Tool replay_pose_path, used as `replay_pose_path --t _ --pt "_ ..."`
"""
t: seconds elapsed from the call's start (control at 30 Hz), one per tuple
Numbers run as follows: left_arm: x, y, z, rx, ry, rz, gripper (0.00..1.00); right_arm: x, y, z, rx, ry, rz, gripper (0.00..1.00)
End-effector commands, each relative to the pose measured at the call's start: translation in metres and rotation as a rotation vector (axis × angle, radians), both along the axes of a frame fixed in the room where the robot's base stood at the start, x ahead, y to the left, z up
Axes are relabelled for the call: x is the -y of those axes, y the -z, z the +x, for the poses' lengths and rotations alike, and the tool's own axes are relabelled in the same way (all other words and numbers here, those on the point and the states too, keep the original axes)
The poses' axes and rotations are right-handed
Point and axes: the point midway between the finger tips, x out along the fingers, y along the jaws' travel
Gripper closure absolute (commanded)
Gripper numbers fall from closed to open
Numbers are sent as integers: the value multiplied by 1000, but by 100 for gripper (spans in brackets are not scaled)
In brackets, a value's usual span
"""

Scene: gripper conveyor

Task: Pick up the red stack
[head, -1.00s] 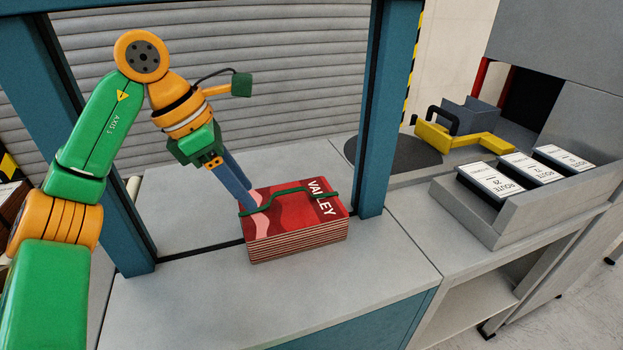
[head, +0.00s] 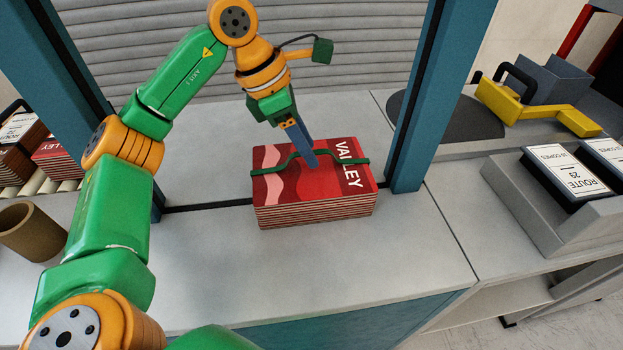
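The red stack (head: 275,185), a block of layered sheets with wavy pink art and "VALLEY" lettering, sits flat on the grey counter. A green strap (head: 275,168) runs across its top and rises into a raised middle part. My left gripper (head: 313,160) reaches down from above, its blue-grey fingers at the raised part of the strap. The fingers overlap in this view, so I cannot tell how far apart they are or whether they grip the strap. My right gripper is not in view.
Teal posts (head: 418,95) stand on both sides of the stack, with a grey shutter behind. A yellow tool (head: 510,105) and a grey rack (head: 530,215) with route cards are at right. A brown cup (head: 30,232) and another stack on rollers are at left. The counter's front is clear.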

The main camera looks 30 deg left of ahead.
Motion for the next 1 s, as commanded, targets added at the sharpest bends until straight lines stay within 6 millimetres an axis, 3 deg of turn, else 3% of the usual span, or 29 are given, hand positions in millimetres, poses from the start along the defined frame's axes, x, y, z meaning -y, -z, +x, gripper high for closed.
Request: replay_pose_path --t 0.03,0.13,0.17,1.0 --pt "0 0 0 0 0 0 69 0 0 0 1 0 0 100" --pt "0 0 0 0 0 0 96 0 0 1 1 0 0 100" --pt "0 0 0 0 0 0 100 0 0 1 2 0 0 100" --pt "0 0 0 1 0 1 100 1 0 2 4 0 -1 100"
